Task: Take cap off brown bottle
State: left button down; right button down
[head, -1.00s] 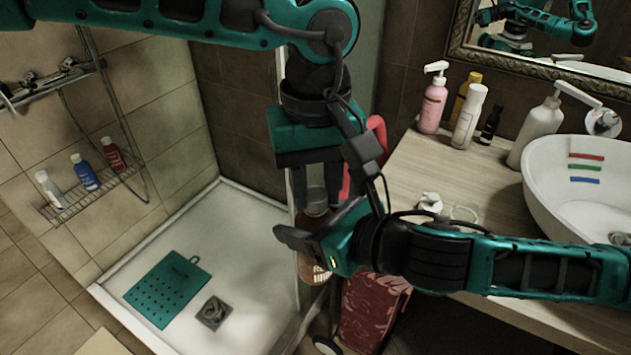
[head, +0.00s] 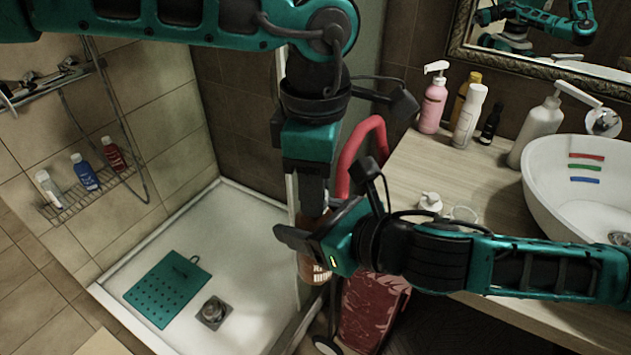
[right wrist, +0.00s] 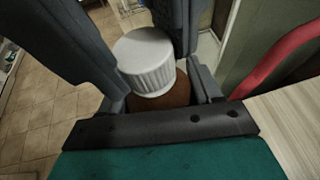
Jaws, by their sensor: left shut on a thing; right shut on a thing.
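The brown bottle (head: 312,272) is upright in front of the shower, beside the counter. My right gripper (head: 300,242) comes in from the right and is shut around the bottle. My left gripper (head: 312,205) points straight down from above, shut at the bottle's top. In the right wrist view the white ribbed cap (right wrist: 146,62) sits over the brown shoulder of the bottle (right wrist: 172,96), with dark gripper fingers on both sides of it. In the head view the cap is hidden by my left gripper. Whether the cap is loose cannot be told.
A wooden counter (head: 415,180) on the right bears several bottles, a small white pump top (head: 430,202) and a white basin (head: 580,180). A curved red handle (head: 350,152) and a red patterned bag (head: 372,315) stand close behind the grippers. A teal mat (head: 165,290) lies in the shower tray.

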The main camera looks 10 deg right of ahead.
pick_arm(q)
jog(key=n, duration=0.4)
jog(key=c, duration=0.8)
grip_release()
